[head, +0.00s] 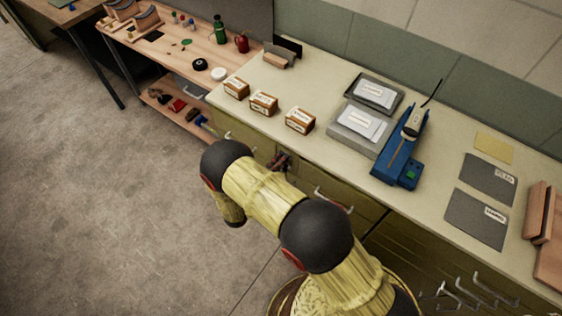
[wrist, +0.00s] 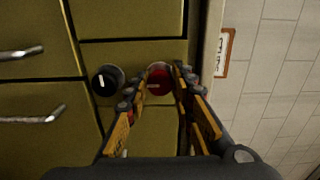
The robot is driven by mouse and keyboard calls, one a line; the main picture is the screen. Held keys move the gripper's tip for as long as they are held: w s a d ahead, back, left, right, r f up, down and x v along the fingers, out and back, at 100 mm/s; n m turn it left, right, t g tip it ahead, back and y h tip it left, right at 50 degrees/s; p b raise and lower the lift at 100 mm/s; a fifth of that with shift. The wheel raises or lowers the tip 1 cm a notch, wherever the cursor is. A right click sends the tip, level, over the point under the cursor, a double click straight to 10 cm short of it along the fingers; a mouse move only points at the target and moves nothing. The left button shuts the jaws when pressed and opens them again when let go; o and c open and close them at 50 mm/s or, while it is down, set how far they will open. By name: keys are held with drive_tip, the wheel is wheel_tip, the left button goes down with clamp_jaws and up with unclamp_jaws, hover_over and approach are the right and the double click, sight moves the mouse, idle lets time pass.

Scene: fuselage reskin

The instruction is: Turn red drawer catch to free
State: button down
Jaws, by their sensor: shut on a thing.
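The red drawer catch (wrist: 158,74) is a round red knob on the olive drawer front in the wrist view. A short pale mark on it looks roughly level. My gripper (wrist: 161,84) has one finger on each side of the catch and is shut on it. The fingers hide the catch's sides. In the head view my arm reaches down to the cabinet front, and the catch cannot be made out there.
A black knob (wrist: 106,80) with an upright white mark sits just left of the catch. Drawer handles (wrist: 32,116) stick out farther left. The counter (head: 330,170) above holds small boxes (head: 263,103) and a blue tool (head: 398,155). Open floor (head: 110,210) lies left.

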drive_tip(key=c, duration=1.6)
unclamp_jaws()
drive_tip(key=shift+o, duration=0.3)
drive_tip(key=v, duration=1.2)
drive_tip(key=shift+a, duration=0.1)
